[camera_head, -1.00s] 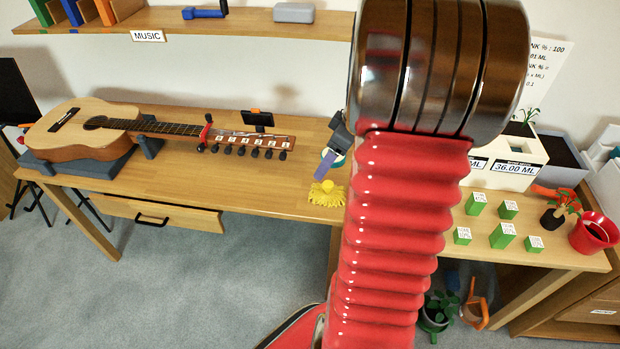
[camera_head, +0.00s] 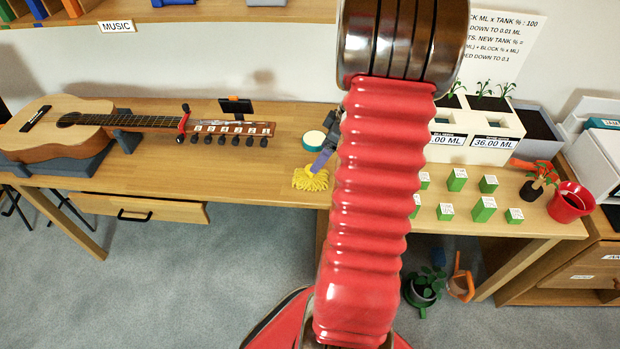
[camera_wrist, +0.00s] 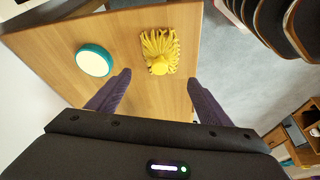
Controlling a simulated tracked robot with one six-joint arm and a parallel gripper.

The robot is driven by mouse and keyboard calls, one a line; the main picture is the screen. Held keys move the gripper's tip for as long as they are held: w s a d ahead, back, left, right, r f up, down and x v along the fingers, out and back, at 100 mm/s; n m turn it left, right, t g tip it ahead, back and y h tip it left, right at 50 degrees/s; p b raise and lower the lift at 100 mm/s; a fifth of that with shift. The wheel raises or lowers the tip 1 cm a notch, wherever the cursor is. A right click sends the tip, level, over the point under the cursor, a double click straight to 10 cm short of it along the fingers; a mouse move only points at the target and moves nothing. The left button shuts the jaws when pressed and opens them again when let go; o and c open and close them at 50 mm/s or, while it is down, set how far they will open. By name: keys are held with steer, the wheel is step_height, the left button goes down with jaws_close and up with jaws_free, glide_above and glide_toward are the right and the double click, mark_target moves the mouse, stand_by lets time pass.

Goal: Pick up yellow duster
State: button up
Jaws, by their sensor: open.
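The yellow duster (camera_head: 311,179) lies on the wooden table near its front edge, with shaggy strands. In the wrist view the duster (camera_wrist: 160,52) lies ahead of the fingertips, between their lines. My gripper (camera_wrist: 158,82) is open and empty, with one dark purple finger on each side. In the head view only part of my gripper (camera_head: 321,161) shows, close above the duster; my red arm hides the rest. I cannot tell the exact height between fingers and duster.
A round teal and white object (camera_wrist: 94,60) lies left of the duster in the wrist view. A guitar (camera_head: 60,125) rests on a stand at the left. Several green blocks (camera_head: 483,209), planters (camera_head: 490,125) and a red pot (camera_head: 570,203) stand at the right.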

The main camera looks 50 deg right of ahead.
glide_above(316, 178)
step_height(316, 178, down, 4)
steer(key=shift+d+f, duration=0.1)
steer(key=shift+f, duration=0.15)
steer(key=shift+x, duration=2.6)
steer(key=shift+s, duration=0.15)
steer(key=shift+c, duration=0.2)
steer(key=c, duration=1.1)
